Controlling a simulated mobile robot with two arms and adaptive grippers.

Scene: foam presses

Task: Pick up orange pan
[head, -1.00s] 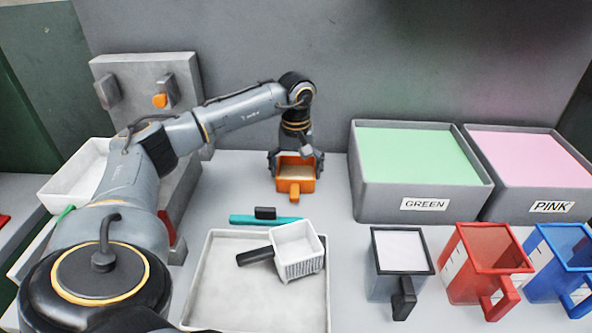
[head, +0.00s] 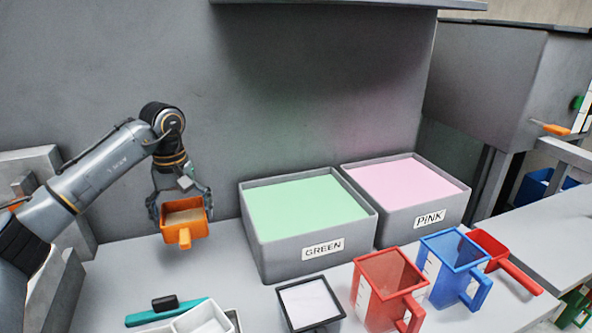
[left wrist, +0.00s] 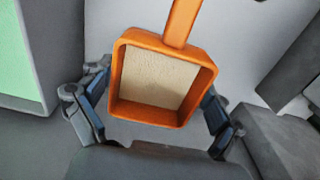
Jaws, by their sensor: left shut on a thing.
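The orange pan (head: 184,236) is a small square scoop with a short handle and a beige material inside it. My left gripper (head: 181,205) is shut on the pan, with one finger on each side of its body. In the head view the pan is left of the green bin, its handle pointing toward the camera; its height over the table is hard to judge. In the left wrist view the pan (left wrist: 163,119) sits between the fingers of my left gripper (left wrist: 158,112), its handle pointing up the picture. My right gripper is not in view.
Grey bins labelled GREEN (head: 376,238) and PINK (head: 453,204) stand right of the pan. In front are a dark-rimmed jug (head: 318,326), a red jug (head: 385,285), a blue jug (head: 452,268) and a red scoop (head: 520,277). A teal tool (head: 160,315) lies at front left.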

